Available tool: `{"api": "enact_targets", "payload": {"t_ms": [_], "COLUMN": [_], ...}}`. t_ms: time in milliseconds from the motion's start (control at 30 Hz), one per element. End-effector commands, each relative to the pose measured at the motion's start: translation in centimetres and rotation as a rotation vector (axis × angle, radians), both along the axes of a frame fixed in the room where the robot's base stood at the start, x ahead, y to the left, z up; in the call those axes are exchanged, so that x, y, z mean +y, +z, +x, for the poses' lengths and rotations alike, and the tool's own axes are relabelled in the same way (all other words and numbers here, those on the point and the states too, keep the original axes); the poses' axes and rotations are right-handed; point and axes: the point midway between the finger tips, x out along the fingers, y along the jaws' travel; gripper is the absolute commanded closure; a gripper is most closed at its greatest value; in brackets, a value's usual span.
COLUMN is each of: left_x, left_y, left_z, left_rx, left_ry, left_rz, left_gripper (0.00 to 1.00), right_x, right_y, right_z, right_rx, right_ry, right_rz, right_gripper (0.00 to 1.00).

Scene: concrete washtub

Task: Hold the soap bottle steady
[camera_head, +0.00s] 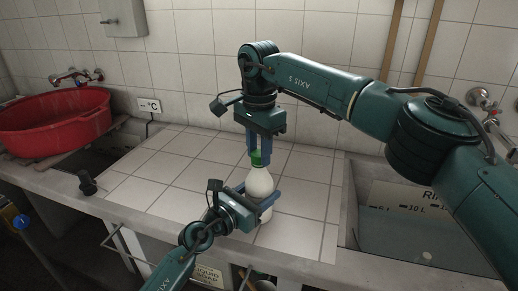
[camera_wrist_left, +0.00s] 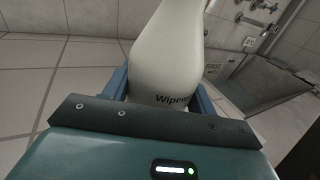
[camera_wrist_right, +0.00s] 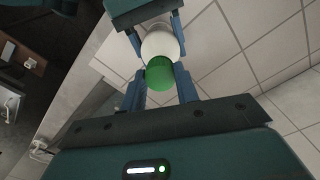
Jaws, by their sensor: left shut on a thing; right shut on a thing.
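The white soap bottle (camera_head: 259,184) with a green cap (camera_head: 256,158) stands upright on the tiled counter. My left gripper (camera_head: 264,200) is shut around the bottle's body from the front left; the left wrist view shows the white body (camera_wrist_left: 167,55) with dark lettering between its fingers. My right gripper (camera_head: 260,150) comes down from above and is shut on the green cap. In the right wrist view the cap (camera_wrist_right: 160,74) sits between the right fingers, with the white bottle shoulder (camera_wrist_right: 160,42) behind it. The bottle's base is partly hidden by my left gripper.
A red basin (camera_head: 55,122) rests over a sink at the left, below a wall tap (camera_head: 77,76). A concrete tub (camera_head: 410,235) with level marks is at the right. A small dark knob-like object (camera_head: 87,182) is at the counter's front left. The tiled counter (camera_head: 165,180) left of the bottle is clear.

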Motion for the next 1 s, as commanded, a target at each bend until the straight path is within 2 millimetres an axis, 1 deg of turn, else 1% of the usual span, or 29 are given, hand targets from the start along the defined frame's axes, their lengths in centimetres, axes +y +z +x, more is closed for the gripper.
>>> {"api": "enact_targets", "payload": {"t_ms": [467,1000], "left_x": [0.0,0.0], "left_y": [-0.1,-0.1], "left_z": [0.0,0.0], "left_rx": [0.0,0.0], "left_ry": [0.0,0.0], "left_rz": [0.001,0.001], "left_gripper": [1.0,1.0], "right_x": [0.0,0.0], "right_y": [0.1,1.9], "right_z": [0.0,0.0], "right_rx": [0.0,-0.001], "right_ry": [-0.002,-0.003], "right_rz": [0.0,0.001], "right_gripper": [0.97,0.97]}}
